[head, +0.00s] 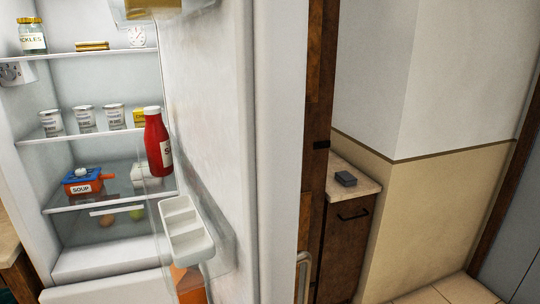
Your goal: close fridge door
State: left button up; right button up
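The white fridge door (212,110) stands wide open in the middle of the head view, its inner face turned to the left and its edge (280,120) toward me. A red sauce bottle (157,140) and a white divided bin (187,228) sit on the inner side of the door. The open fridge interior (105,80) is at the left, with its shelves exposed. A pale vertical handle (302,278) shows at the bottom, beside the door edge; I cannot tell what it belongs to. Neither of my grippers is in view.
Shelves hold a pickle jar (32,36), several cups (84,118) and a blue and orange soup box (85,182). Right of the door are a brown wooden cabinet (340,245) with a dark block (345,178) on top, a wall (440,200) and some tiled floor (465,288).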

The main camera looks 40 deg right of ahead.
aim_at(233, 73)
jog(key=i+l+u, duration=0.1)
jog(key=l, duration=0.85)
jog(key=i+l+u, duration=0.15)
jog(key=l, duration=0.8)
jog(key=k, duration=0.05)
